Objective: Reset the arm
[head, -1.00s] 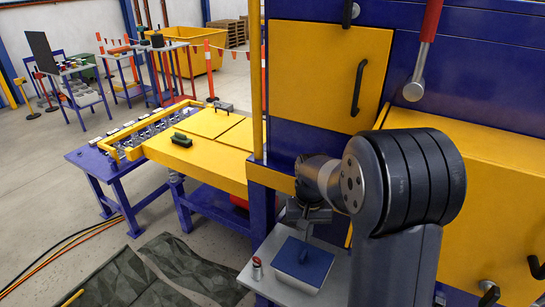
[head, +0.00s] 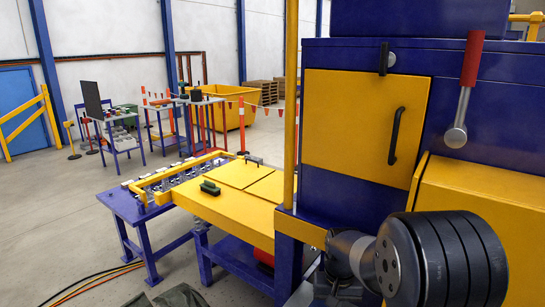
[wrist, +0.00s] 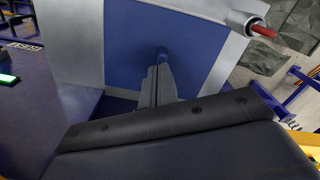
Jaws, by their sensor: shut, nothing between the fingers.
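In the wrist view my gripper (wrist: 160,85) is shut, its two dark fingers together with nothing between them. It points toward a blue panel (wrist: 125,40) with a pale grey border. I cannot tell whether the fingertips touch the panel or stop short of it. In the head view my arm fills the lower right, in front of the blue and yellow machine (head: 365,130), and my fingertips do not show.
A small silver cylinder with a red tip (wrist: 262,31) is beside the panel. A red-handled lever (head: 466,85) hangs on the machine. Open floor (head: 60,220) lies at left.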

